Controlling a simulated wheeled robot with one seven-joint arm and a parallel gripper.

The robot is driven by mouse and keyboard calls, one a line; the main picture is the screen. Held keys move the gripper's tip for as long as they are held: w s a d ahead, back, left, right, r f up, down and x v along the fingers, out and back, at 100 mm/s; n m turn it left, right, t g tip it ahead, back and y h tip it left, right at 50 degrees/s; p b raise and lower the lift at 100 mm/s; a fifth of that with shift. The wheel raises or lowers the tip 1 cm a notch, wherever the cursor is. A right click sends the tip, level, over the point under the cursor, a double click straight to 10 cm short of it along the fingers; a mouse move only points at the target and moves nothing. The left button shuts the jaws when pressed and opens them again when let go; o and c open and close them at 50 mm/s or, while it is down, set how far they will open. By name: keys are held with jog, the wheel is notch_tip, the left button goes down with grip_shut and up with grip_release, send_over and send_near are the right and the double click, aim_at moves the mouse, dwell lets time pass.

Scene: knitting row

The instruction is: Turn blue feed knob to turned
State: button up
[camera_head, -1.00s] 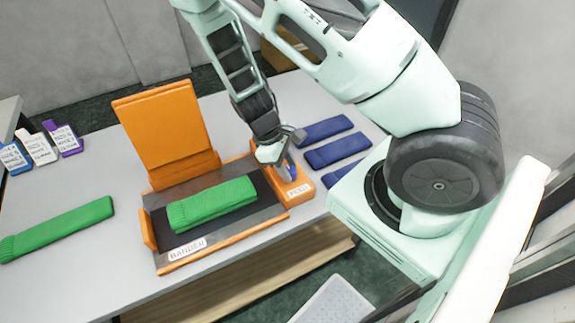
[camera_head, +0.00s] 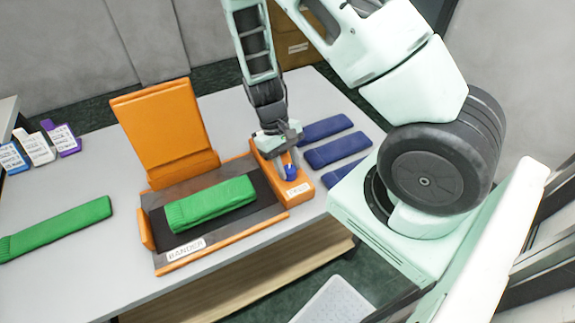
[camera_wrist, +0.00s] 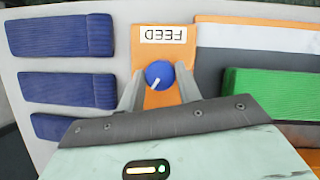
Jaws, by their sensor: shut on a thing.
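The blue feed knob (camera_head: 291,174) sits on the orange feed block (camera_head: 305,188) at the right side of the bander. In the wrist view the knob (camera_wrist: 159,72) is round, with a white pointer line slanting toward the lower left. The FEED label (camera_wrist: 163,34) appears upside down there. My gripper (camera_head: 288,162) points down over the block with its fingers at the knob. In the wrist view my gripper (camera_wrist: 159,80) has one finger on each side of the knob and is shut on it.
The orange bander (camera_head: 205,247) holds a green knitted piece (camera_head: 210,203); its orange lid (camera_head: 160,125) stands raised. Another green piece (camera_head: 58,228) lies at left. Blue knitted pieces (camera_head: 335,149) lie right of the feed block. Small labelled cards (camera_head: 38,148) stand at far left.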

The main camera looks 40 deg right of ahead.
jog(key=m+y+b, duration=0.1)
jog(key=m, duration=0.2)
jog(key=m+t+y, duration=0.1)
jog(key=m, duration=0.2)
jog(key=shift+d+m+b, duration=0.2)
jog(key=shift+m+b, duration=0.1)
jog(key=shift+b, duration=0.1)
jog(key=m+b, duration=0.1)
jog(key=m, duration=0.1)
jog(key=m+t+y+b, duration=0.1)
jog(key=m, duration=0.2)
jog(key=shift+d+y, duration=0.1)
jog(key=shift+y, duration=0.2)
jog(key=shift+s+t, duration=0.1)
jog(key=shift+t, duration=0.2)
jog(key=o, duration=1)
jog(key=v, duration=1.7)
jog(key=shift+r, duration=0.2)
jog(key=shift+d, duration=0.15)
